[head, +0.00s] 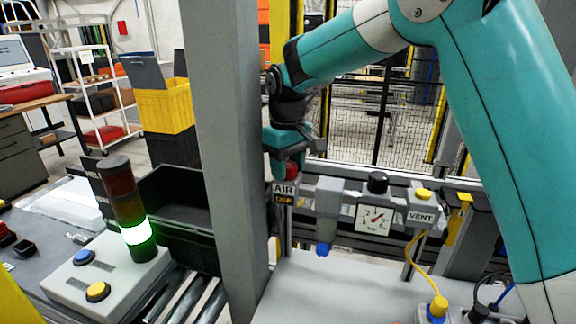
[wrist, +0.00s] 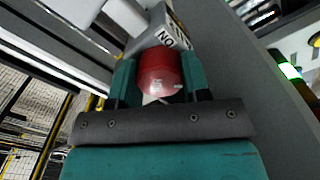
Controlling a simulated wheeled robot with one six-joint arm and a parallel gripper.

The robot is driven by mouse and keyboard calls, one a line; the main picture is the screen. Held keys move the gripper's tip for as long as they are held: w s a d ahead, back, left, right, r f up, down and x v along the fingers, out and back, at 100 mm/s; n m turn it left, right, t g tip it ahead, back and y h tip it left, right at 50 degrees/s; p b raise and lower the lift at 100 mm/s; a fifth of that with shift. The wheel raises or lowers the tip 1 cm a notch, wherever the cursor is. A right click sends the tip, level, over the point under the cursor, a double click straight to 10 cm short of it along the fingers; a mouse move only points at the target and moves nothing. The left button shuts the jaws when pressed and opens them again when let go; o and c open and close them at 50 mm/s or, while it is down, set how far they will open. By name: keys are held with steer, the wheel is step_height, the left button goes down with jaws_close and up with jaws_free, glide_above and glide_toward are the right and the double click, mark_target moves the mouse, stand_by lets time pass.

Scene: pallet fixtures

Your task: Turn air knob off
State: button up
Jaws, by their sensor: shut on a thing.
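The red air knob (wrist: 160,73) sits between the two fingers of my gripper (wrist: 160,88) in the wrist view, and the fingers are shut on it from both sides. In the head view the red knob (head: 291,170) shows partly behind my gripper (head: 287,168), just above the AIR sign (head: 284,188). A second sign below it reads OFF. In the wrist view a grey label (wrist: 168,40) with the letters "NO" shows past the knob. The knob's far side is hidden.
A grey post (head: 228,150) stands close left of my gripper. Right of the knob are a pressure gauge (head: 374,220), a black knob (head: 378,182) and a yellow VENT button (head: 423,194). A lit stack light (head: 137,232) stands on a control box at left.

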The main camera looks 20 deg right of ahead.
mark_target(288, 164)
stand_by(0.3)
steer(key=o, duration=0.9)
steer(key=shift+o, duration=0.2)
steer(key=shift+r, duration=0.1)
step_height(288, 164, up, 17)
steer(key=b, duration=0.2)
steer(key=shift+r, duration=0.15)
steer(key=s+a+f+y+b, duration=0.1)
steer(key=s+f+b, duration=0.1)
steer(key=s+f, duration=0.5)
steer(key=s+a+f+n+y+b, duration=0.1)
steer(key=s+a+f+b, duration=0.1)
steer(key=s+f, duration=0.6)
steer(key=s+a+f+n+y+b, duration=0.1)
steer(key=s+f, duration=0.6)
steer(key=s, duration=0.9)
steer(key=shift+a+f+y+b, duration=0.2)
steer(key=shift+a+y+b, duration=0.15)
steer(key=shift+y+b, duration=0.3)
